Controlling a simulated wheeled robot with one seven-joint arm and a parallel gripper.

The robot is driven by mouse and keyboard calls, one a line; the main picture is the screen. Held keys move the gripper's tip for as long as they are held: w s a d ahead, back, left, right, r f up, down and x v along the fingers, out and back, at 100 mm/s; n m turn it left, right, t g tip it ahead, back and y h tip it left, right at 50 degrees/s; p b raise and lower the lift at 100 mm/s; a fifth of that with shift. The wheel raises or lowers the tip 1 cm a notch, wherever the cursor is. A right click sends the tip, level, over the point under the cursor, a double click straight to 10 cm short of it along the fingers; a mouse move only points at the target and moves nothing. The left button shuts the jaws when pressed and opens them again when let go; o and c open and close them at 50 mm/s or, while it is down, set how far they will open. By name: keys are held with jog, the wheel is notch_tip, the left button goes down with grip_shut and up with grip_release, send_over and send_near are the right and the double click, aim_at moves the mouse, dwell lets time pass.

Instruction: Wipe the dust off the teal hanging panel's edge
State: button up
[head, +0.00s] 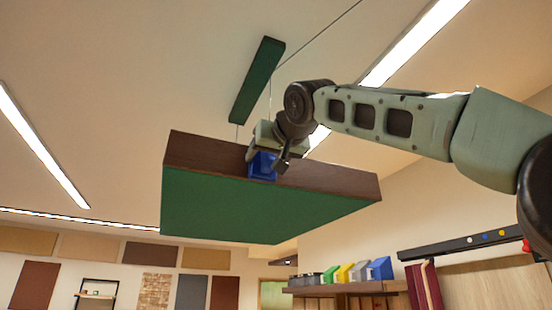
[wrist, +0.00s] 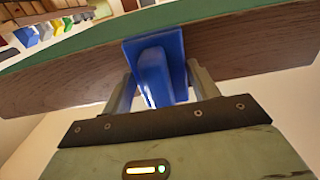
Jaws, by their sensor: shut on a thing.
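The teal hanging panel (head: 250,208) hangs from thin wires, with its green face down and a dark brown wooden edge (head: 335,181) towards me. The brown edge runs across the wrist view (wrist: 245,60). My gripper (head: 267,150) is at this edge, left of its middle in the head view. It is shut on a blue wiping block (head: 262,166), whose flat pad and handle show between the fingers in the wrist view (wrist: 160,75). The pad is against or very close to the edge; I cannot tell contact for sure. I cannot make out dust on the edge.
A narrow green panel (head: 257,80) hangs above and behind. Ceiling lights (head: 410,45) run overhead. A shelf (head: 345,287) with several coloured blocks stands lower right, and a rail (head: 465,243) is on the right wall. Air below the panel is clear.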

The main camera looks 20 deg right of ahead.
jog(key=shift+w+a+f, duration=0.1)
jog(key=shift+a+f, duration=0.1)
jog(key=shift+a, duration=0.05)
jog(key=shift+s+a+b, duration=0.1)
jog(key=shift+s+b, duration=0.15)
jog(key=shift+b, duration=0.05)
jog(key=shift+s+r+b, duration=0.1)
jog(key=shift+s+b, duration=0.65)
jog(key=shift+s, duration=1.9)
jog(key=shift+s, duration=0.15)
jog(key=shift+s+b, duration=0.35)
jog(key=shift+s, duration=1.05)
